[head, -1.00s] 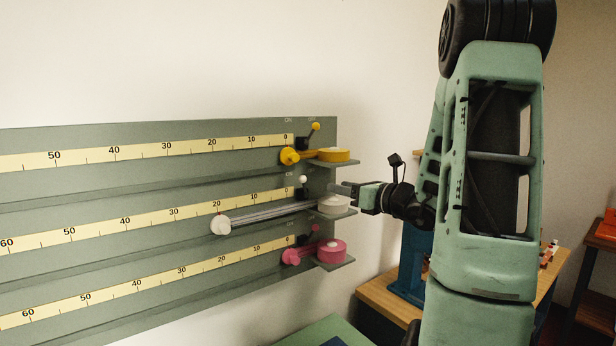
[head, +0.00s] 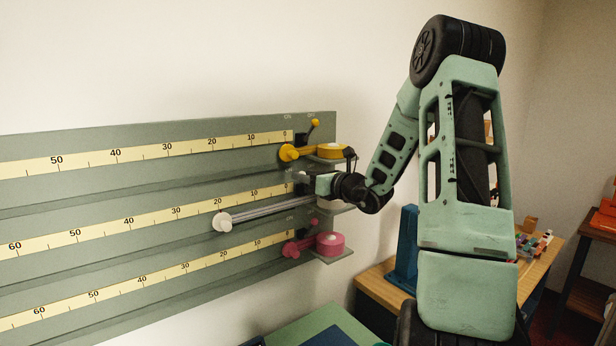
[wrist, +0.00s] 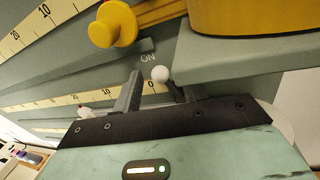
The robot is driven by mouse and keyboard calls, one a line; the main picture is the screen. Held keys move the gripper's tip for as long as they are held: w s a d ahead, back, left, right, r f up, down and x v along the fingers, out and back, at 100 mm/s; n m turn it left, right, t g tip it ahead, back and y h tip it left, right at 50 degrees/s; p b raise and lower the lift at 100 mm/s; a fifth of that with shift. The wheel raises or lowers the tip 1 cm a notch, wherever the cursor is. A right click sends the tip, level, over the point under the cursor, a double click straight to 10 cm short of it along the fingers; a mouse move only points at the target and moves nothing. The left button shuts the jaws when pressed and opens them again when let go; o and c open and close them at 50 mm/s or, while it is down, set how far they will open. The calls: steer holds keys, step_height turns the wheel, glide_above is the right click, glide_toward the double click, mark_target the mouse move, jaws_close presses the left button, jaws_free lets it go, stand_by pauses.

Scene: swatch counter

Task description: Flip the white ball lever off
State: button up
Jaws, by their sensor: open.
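The white ball lever (wrist: 160,73) shows in the wrist view as a white ball on a dark stem, close to the ON label. My gripper (head: 298,178) is open at the middle rail of the board and hides this lever in the head view. In the wrist view a grey finger of my gripper (wrist: 150,95) stands just left of the ball. The other finger is hard to make out. I cannot tell whether the finger touches the lever.
The yellow knob (head: 288,152) and yellow disc (head: 330,151) are just above my gripper. The white slider knob (head: 222,221) sits left along the middle rail. The pink disc (head: 330,244) is below. A wooden table (head: 385,285) stands at the right.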

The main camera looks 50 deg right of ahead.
jaws_close()
steer(key=shift+d, duration=0.1)
steer(key=m, duration=0.1)
steer(key=d+m, duration=0.1)
steer(key=m, duration=0.2)
steer(key=shift+s+d+t, duration=0.25)
steer(key=shift+d+t, duration=0.1)
steer(key=shift+t, duration=0.05)
steer(key=shift+s+d+f+m+t+h+p, duration=0.15)
steer(key=shift+d+m+h+p, duration=0.2)
steer(key=shift+m, duration=0.65)
steer(key=shift+s+d+f+m+t+h+p, duration=0.15)
steer(key=shift+d+m, duration=0.25)
steer(key=shift+m, duration=0.6)
steer(key=shift+w+r, duration=0.1)
jaws_free()
